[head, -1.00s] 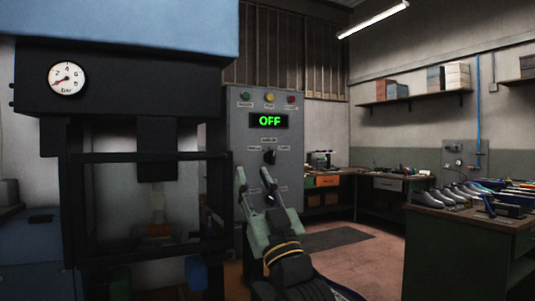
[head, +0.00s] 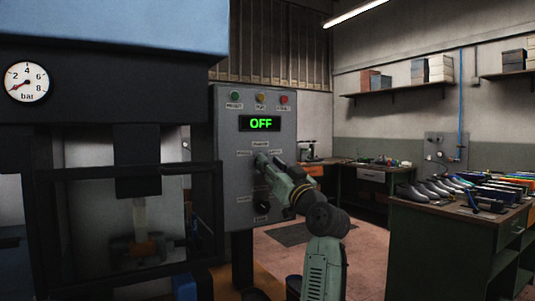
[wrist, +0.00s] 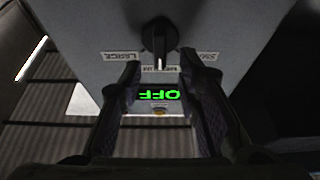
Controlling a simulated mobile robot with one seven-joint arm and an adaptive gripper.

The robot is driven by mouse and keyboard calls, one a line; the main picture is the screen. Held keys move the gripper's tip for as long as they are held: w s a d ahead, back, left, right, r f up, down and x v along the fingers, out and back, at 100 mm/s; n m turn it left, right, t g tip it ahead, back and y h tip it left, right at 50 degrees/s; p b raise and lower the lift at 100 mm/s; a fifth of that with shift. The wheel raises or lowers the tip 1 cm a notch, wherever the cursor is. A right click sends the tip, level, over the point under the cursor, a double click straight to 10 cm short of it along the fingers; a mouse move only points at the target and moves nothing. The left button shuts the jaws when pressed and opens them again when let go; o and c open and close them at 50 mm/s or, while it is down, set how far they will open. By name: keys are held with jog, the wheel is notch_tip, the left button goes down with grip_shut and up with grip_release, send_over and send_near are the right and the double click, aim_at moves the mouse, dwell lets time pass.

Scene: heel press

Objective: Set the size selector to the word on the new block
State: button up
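The size selector is a black knob (wrist: 160,38) on the grey control panel (head: 228,195). In the wrist view, which shows the panel upside down, its white pointer line faces the label between knob and display. LARGE and a partly hidden label, apparently SMALL, flank it. In the head view my gripper (head: 261,160) covers this knob. In the wrist view my gripper (wrist: 158,66) has its fingers apart, empty, with the knob just beyond the tips. The green display (head: 261,123) reads OFF. I cannot identify the new block or read a word on one.
A second black knob (head: 262,206) sits lower on the panel. The black press frame (head: 120,172) with a gauge (head: 26,82) stands left of the panel. A green bench (head: 430,230) with several shoe lasts is at the right. Floor between is clear.

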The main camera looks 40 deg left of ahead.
jog(key=shift+x, duration=1.15)
jog(key=shift+c, duration=0.6)
grip_shut()
